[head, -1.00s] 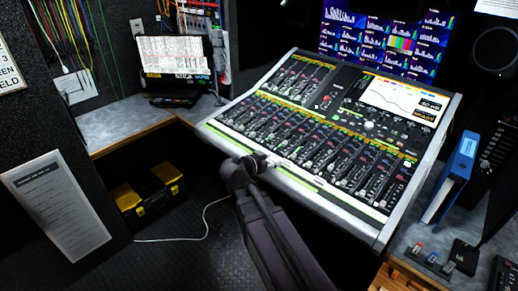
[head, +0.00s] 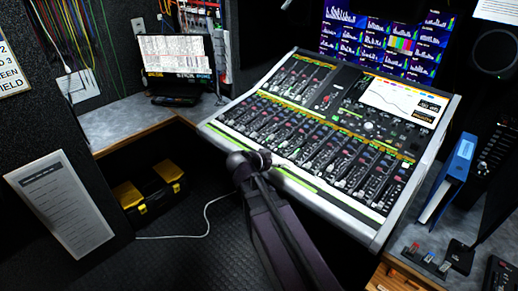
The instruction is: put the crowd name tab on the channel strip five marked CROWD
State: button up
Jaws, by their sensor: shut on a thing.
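The mixing console (head: 375,222) fills the middle of the head view, with rows of channel strips (head: 310,150) and a bright screen at its upper right. My gripper (head: 276,163) is at the end of my dark arm, low over the console's front edge, left of centre. It is small and partly hidden behind my wrist. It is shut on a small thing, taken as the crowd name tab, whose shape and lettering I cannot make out. The strip labels are too small to read, so I cannot tell which strip is marked CROWD.
A blue binder (head: 459,162) stands right of the console, beside small items on the side desk. A laptop (head: 175,62) sits on the left counter. A black and yellow toolbox (head: 150,190) is on the floor, with a white cable near it.

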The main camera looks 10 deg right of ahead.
jog(key=b, duration=0.1)
send_over(265, 145)
jog(key=s+a, duration=0.2)
jog(key=s, duration=0.1)
jog(key=shift+s+a+f, duration=0.15)
jog(key=shift+s+f, duration=0.05)
jog(key=shift+f, duration=0.5)
jog(key=shift+w, duration=0.1)
jog(key=shift+w, duration=0.25)
jog(key=shift+w+a+f+b, duration=0.1)
jog(key=shift+w+f+b, duration=0.05)
jog(key=shift+f+b, duration=0.4)
jog(key=shift+w+f+b, duration=0.15)
jog(key=shift+f+b, duration=0.25)
jog(key=shift+b, duration=0.2)
jog(key=shift+f+b, duration=0.9)
jog(key=o, duration=0.9)
jog(key=shift+c, duration=0.2)
